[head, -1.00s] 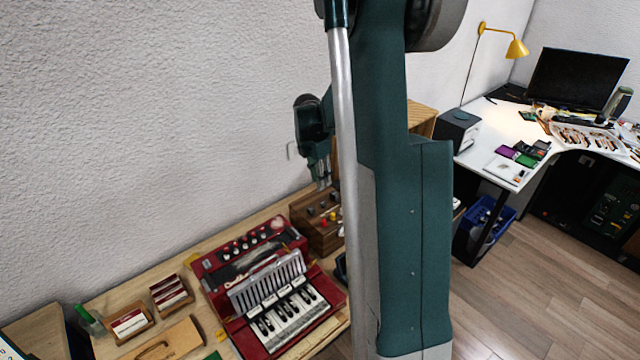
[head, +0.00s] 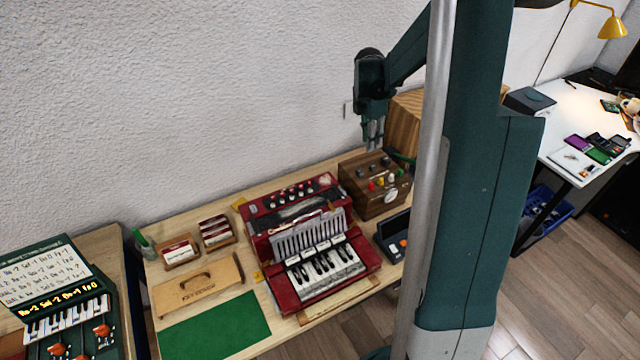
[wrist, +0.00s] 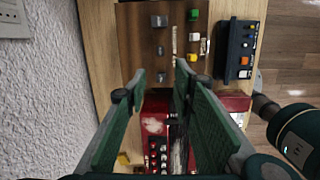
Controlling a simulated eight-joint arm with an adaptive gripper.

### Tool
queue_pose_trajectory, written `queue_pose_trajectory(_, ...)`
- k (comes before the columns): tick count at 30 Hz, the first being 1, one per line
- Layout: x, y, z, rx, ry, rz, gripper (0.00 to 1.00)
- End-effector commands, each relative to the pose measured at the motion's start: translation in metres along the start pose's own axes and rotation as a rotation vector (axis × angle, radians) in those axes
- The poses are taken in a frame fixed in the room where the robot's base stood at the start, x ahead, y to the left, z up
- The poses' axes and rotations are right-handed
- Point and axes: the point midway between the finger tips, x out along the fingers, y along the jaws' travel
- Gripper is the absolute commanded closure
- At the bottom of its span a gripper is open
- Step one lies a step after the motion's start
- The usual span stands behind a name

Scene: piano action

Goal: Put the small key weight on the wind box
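My gripper (head: 373,137) hangs fingers down above the wooden box (head: 364,207) with knobs and a dial on its front, which I take for the wind box. In the wrist view my gripper (wrist: 160,82) is open, with nothing between its fingers. The box top (wrist: 135,40) shows there with several small grey blocks, such as this grey block (wrist: 159,20), in a column. Green, white and yellow pieces sit at its right side. I cannot tell which piece is the small key weight.
A red keyboard instrument (head: 310,250) stands left of the box. A dark tray (head: 386,240) with small coloured pieces lies to its right. Card holders (head: 181,252), a wooden case (head: 197,287) and a green mat (head: 215,327) are further left. A wall runs behind the bench.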

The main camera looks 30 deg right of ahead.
Motion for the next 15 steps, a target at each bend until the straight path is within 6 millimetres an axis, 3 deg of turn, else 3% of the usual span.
queue_pose_trajectory(15,-0.088,-0.029,-0.076,0.283,0.012,0.116,0.75)
